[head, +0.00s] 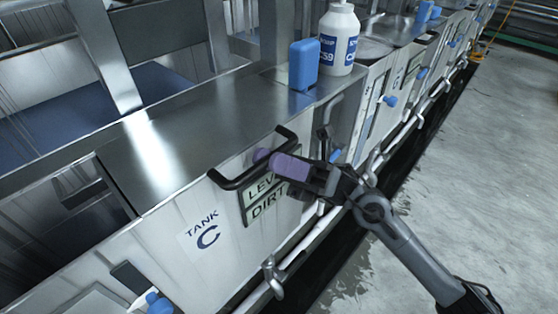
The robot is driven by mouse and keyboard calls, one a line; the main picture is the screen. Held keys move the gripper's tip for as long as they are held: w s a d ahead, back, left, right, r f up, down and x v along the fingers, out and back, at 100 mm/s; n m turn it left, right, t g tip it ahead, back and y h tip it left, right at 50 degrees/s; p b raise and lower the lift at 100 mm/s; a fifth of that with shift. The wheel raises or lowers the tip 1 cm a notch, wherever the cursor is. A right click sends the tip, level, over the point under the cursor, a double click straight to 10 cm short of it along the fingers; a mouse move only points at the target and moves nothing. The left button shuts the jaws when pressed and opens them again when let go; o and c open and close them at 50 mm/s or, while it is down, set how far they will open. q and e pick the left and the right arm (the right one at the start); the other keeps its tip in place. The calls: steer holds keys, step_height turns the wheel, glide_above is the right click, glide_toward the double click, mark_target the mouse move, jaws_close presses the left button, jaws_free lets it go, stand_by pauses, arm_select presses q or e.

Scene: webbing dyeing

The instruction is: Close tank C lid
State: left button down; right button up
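The tank C panel, with its label "TANK C" (202,236), faces me at the lower left. A flat shiny metal lid or top surface (205,125) lies level above it. A black U-shaped handle (232,182) sticks out from its front edge. My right gripper (275,161) is at the right part of this handle. One purple finger pad shows on the inner side of the bar and the other on the outer side. I cannot tell whether they press on it. My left gripper is not in view.
A blue container (304,65) and a white bottle (338,40) stand at the right end of the metal top. A dark opening (90,195) lies to the left. Pipes and blue-handled valves (388,100) line the front. The concrete floor (460,150) is clear.

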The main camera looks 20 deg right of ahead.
steer(key=shift+o, duration=1.2)
steer(key=shift+w, duration=0.1)
steer(key=p+v, duration=0.2)
steer(key=v, duration=0.8)
steer(key=shift+d+f, duration=0.2)
steer(key=shift+f, duration=0.1)
